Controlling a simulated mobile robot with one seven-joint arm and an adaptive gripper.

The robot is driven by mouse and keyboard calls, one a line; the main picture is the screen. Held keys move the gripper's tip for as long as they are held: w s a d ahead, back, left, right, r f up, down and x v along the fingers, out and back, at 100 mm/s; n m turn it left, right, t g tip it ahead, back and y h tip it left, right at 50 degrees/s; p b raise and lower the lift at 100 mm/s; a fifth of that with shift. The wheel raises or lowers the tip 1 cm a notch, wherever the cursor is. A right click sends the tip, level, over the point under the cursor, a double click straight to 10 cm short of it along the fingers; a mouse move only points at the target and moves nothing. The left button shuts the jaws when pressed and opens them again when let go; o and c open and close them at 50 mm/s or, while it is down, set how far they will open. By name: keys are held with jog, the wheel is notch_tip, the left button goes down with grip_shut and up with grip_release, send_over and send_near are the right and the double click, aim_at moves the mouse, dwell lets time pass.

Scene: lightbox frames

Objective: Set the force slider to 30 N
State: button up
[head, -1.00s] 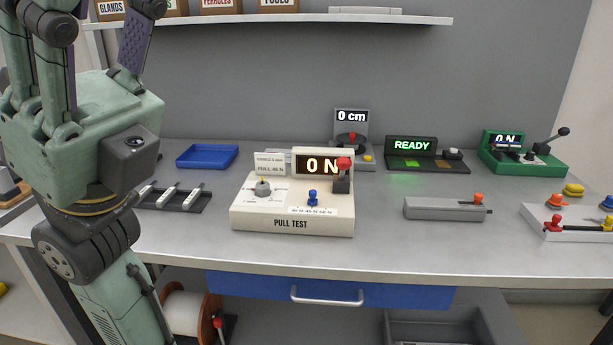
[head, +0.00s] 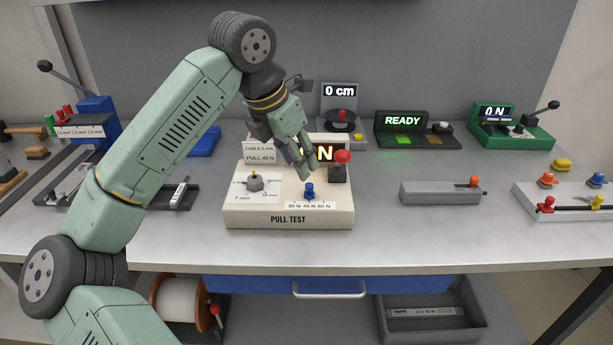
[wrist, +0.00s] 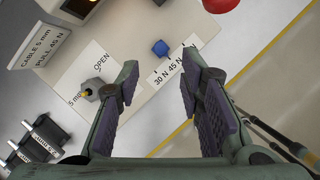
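The cream PULL TEST box (head: 245,216) stands on the bench. Its blue slider knob (head: 309,190) sits behind the strip marked 30 N, 45 N and 60 N (head: 311,205), roughly in line with the middle mark. In the wrist view the blue knob (wrist: 160,47) lies just beyond my fingertips, with the strip (wrist: 168,71) beside it. My gripper (head: 304,164) is above the box, pointing down toward the knob. In the wrist view my gripper (wrist: 160,66) is open and empty, apart from the knob. The box display (head: 324,153) is partly hidden by my gripper; an N shows.
A red-topped lever (head: 341,160) stands right of the knob and a grey rotary selector (head: 255,183) left of it. A sign (head: 260,154) reads CABLE 5 mm, PULL 45 N. A grey slider box (head: 442,193) stands to the right. Bare bench lies in front.

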aim_at(309, 185)
jog(key=p+x, duration=0.1)
jog(key=x, duration=0.6)
jog(key=shift+w+d+f, duration=0.1)
jog(key=shift+d+f, duration=0.05)
jog(key=shift+f, duration=0.15)
jog(key=shift+c, duration=0.2)
grip_shut()
dwell(0.3)
